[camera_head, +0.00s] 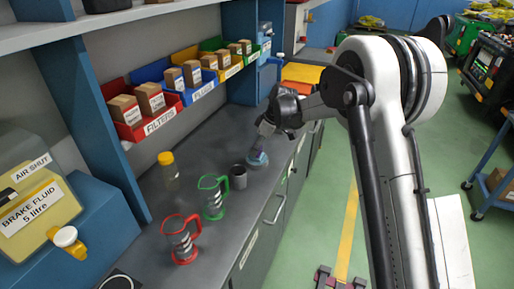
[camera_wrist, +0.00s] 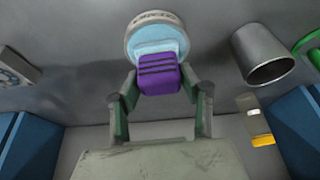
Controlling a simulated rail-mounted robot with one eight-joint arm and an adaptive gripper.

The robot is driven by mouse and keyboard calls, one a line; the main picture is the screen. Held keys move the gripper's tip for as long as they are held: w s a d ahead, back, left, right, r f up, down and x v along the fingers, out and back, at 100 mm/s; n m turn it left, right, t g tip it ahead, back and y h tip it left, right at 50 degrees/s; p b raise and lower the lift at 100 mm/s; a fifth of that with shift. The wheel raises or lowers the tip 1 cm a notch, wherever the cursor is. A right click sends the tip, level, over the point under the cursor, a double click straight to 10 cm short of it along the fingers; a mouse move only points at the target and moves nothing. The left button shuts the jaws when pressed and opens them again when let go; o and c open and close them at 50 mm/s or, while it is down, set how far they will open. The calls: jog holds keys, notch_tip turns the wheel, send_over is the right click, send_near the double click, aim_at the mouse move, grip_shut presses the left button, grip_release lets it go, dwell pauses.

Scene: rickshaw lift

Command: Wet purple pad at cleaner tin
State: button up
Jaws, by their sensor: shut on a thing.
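My gripper (camera_wrist: 160,88) is shut on the purple pad (camera_wrist: 158,78), which sits between its two fingers in the wrist view. The cleaner tin (camera_wrist: 152,22), round with a pale labelled rim and a light blue inside, is right behind the pad. The pad overlaps the blue part; I cannot tell for sure whether it touches. In the head view my gripper (camera_head: 262,146) points down at the tin (camera_head: 258,160) on the grey bench, and the pad is hidden there or too small to make out.
A grey metal cup (camera_head: 239,176) stands close beside the tin. A green-handled jug (camera_head: 213,198), a red-handled jug (camera_head: 181,240) and a yellow-capped bottle (camera_head: 168,168) stand nearer. Parts bins (camera_head: 150,125) line the back. The bench's front edge is close to the tin.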

jog(key=shift+r+p, duration=1)
jog(key=shift+r, duration=2.4)
